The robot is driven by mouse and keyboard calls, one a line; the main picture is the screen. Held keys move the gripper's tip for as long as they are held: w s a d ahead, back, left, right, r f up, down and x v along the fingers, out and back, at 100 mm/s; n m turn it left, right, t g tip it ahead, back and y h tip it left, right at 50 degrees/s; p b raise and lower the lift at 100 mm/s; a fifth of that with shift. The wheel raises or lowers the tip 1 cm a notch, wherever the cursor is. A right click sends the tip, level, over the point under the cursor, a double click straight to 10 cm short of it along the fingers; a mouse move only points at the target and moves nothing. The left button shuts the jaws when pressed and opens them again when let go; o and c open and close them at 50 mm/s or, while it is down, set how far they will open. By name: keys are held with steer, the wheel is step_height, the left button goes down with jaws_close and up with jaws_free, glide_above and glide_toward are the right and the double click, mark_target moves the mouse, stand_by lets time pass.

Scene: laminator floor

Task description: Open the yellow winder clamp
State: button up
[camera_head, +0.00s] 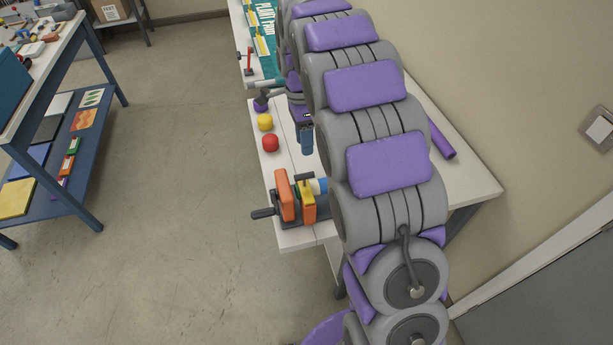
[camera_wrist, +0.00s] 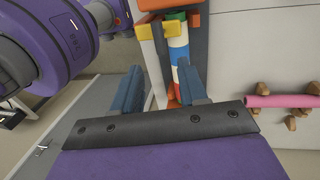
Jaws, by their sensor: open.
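The yellow winder clamp (camera_head: 307,201) sits on a small winder at the front end of the white bench, beside an upright orange plate (camera_head: 285,195). A dark bar lies across its top, and I cannot tell whether it is shut. In the wrist view a yellow part (camera_wrist: 146,31) at the top, below an orange piece, looks like the clamp. My gripper (camera_head: 306,141) hangs above the bench, behind the winder and apart from it. In the wrist view my gripper (camera_wrist: 161,72) is open, its blue fingers spread with nothing held between them.
A red ball (camera_head: 271,143) and a yellow ball (camera_head: 265,122) lie on the bench's left edge. A crank handle (camera_head: 263,213) sticks out left of the winder. A striped roll (camera_wrist: 179,55) shows beyond my fingers. The floor (camera_head: 190,210) left of the bench is clear.

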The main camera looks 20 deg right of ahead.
mark_target(305, 174)
steer(key=b+x, duration=0.2)
steer(key=x, duration=0.9)
steer(key=shift+a+f, duration=0.15)
steer(key=shift+f, duration=0.2)
steer(key=shift+c, duration=0.2)
jaws_close()
